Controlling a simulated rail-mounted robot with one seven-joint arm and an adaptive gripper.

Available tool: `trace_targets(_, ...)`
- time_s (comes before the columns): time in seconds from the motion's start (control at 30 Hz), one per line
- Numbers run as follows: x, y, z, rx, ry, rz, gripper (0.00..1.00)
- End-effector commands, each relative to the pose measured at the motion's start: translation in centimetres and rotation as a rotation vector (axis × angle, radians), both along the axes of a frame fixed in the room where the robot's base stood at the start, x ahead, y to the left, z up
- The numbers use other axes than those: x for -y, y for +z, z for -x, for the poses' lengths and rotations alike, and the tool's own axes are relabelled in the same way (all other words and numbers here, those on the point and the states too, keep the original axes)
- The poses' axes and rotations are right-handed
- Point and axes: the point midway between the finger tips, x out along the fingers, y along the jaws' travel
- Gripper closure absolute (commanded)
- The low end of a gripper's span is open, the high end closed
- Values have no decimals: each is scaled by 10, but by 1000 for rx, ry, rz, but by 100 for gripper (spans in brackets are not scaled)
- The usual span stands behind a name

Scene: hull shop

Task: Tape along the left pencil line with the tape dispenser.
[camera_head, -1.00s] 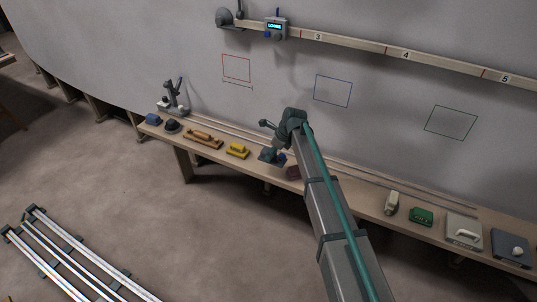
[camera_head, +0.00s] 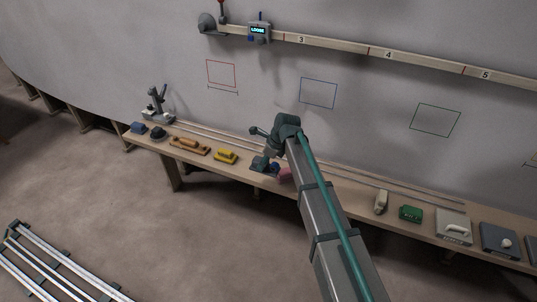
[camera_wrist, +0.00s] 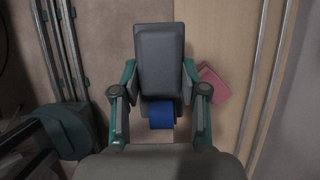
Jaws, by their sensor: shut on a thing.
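My gripper (camera_wrist: 160,98) is shut on the tape dispenser (camera_wrist: 160,60), a dark grey block with a blue roll at its near end. In the head view my gripper (camera_head: 270,155) is low over the bench, with the grey and blue dispenser (camera_head: 262,166) under it. I cannot tell whether the dispenser touches the bench top. No other pencil line is clear.
A pink block (camera_wrist: 213,84) lies right of the dispenser on the bench (camera_wrist: 232,30). A yellow tool (camera_head: 226,156), a wooden plane (camera_head: 189,145), a green box (camera_head: 411,214) and others stand along it. A rail with a "LOOSE" display (camera_head: 258,30) crosses the wall above.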

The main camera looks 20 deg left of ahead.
Motion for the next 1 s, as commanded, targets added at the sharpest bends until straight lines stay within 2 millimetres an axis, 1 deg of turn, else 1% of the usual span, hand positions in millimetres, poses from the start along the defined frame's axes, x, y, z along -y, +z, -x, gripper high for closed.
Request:
trace_targets(0.17, 0, 0, 0, 0, 11, 0, 85)
trace_targets(0.33, 3, -1, 5, -1, 110, 0, 85)
trace_targets(0.47, 12, -3, 22, -1, 275, 0, 85)
trace_targets(0.57, 25, -2, 43, -1, 439, -1, 85)
trace_targets(0.67, 55, 4, 59, -2, 594, -1, 85)
trace_targets(0.73, 85, 11, 68, 0, 694, -1, 85)
trace_targets(0.77, 101, 14, 72, 0, 735, 0, 85)
trace_targets(0.8, 122, 19, 76, -1, 784, 0, 85)
trace_targets(0.87, 152, 25, 83, -1, 849, 0, 85)
trace_targets(0.9, 173, 30, 87, -1, 885, 0, 85)
trace_targets(0.97, 204, 37, 94, -1, 926, 1, 85)
trace_targets(1.0, 224, 42, 98, -1, 949, 0, 85)
